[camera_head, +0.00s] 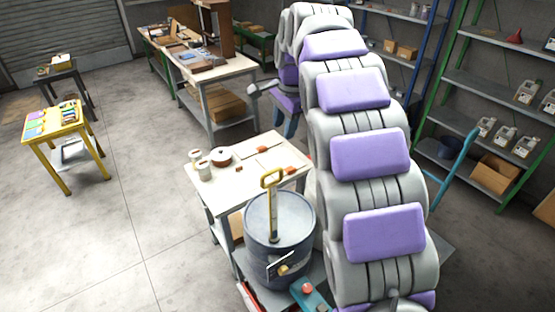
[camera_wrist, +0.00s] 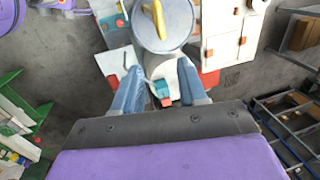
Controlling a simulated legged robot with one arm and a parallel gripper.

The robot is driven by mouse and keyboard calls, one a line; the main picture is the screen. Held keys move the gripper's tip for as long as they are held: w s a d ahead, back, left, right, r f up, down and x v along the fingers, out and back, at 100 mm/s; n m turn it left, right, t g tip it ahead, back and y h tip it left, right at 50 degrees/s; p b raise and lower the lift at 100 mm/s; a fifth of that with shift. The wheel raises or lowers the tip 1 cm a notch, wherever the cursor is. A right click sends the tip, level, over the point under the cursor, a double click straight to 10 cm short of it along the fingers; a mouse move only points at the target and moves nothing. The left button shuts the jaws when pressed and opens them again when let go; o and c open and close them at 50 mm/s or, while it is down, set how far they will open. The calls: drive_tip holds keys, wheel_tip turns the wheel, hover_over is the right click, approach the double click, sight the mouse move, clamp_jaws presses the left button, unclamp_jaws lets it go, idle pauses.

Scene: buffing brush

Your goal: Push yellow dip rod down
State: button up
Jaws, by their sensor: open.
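The yellow dip rod (camera_head: 273,205) stands upright out of the top of a blue-grey drum (camera_head: 291,245), with its looped handle well above the lid. In the wrist view the rod (camera_wrist: 154,18) shows from above over the round drum lid (camera_wrist: 174,28), near the top edge. My gripper (camera_wrist: 160,72) is open and empty, its two blue fingers apart below the drum in the picture. The fingers appear clear of the rod. How far they are above it I cannot tell.
A teal part with a red knob (camera_head: 310,296) is in front of the drum. My arm fills the middle right. Open floor lies left.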

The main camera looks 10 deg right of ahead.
approach(273, 170)
drive_tip(key=x, duration=0.3)
drive_tip(key=d+x, duration=0.1)
drive_tip(key=x, duration=0.1)
drive_tip(key=shift+w+f+p, duration=0.1)
drive_tip(key=shift+f+p, duration=0.25)
drive_tip(key=shift+p, duration=0.05)
drive_tip(key=shift+w+a+f, duration=0.2)
drive_tip(key=shift+a+f, duration=0.75)
drive_tip(key=shift+f, duration=0.2)
drive_tip(key=shift+a+f, duration=0.15)
drive_tip(key=shift+a, duration=0.2)
drive_tip(key=shift+d, duration=0.95)
drive_tip(key=c, duration=0.3)
drive_tip(key=shift+w, duration=0.1)
drive_tip(key=c, duration=0.3)
drive_tip(key=shift+a, duration=0.3)
clamp_jaws()
